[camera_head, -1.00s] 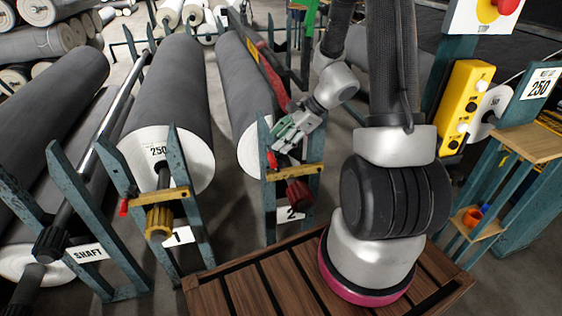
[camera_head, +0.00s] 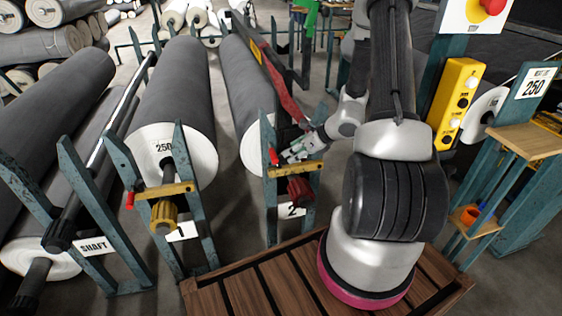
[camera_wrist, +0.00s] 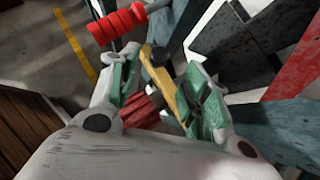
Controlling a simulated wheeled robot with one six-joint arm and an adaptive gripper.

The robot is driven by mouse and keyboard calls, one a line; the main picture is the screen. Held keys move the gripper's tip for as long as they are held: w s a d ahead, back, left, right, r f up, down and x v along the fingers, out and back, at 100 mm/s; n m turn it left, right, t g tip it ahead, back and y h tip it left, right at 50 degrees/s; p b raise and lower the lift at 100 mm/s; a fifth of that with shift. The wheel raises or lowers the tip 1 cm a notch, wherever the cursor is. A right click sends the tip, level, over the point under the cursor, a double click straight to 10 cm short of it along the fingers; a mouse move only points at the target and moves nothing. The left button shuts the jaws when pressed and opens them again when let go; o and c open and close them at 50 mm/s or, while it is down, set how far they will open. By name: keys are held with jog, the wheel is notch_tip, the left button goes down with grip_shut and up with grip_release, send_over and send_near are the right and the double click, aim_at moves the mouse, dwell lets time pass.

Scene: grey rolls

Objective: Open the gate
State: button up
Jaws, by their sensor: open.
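At stand 2 a yellow gate bar (camera_head: 297,169) lies across the front posts, above a dark red shaft end (camera_head: 300,190). A bright red handle (camera_head: 273,156) stands at the bar's left end. My gripper (camera_head: 300,150) is just above and behind the bar, right of the handle. In the wrist view my gripper (camera_wrist: 163,72) is open, with green pads on both fingers. The yellow bar (camera_wrist: 163,85) and the ribbed red shaft end (camera_wrist: 145,108) show between the fingers. The red handle (camera_wrist: 125,22) lies beyond the left fingertip. I see no clear contact.
Stand 1, to the left, has its own yellow bar (camera_head: 163,191) and yellow shaft end (camera_head: 164,216). Grey rolls (camera_head: 175,95) lie behind the stands. A wooden slatted platform (camera_head: 260,283) is in front. A yellow button box (camera_head: 457,100) is at right.

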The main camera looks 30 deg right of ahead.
aim_at(281, 159)
jog(key=x, duration=0.7)
jog(key=shift+w+f, duration=0.2)
grip_shut()
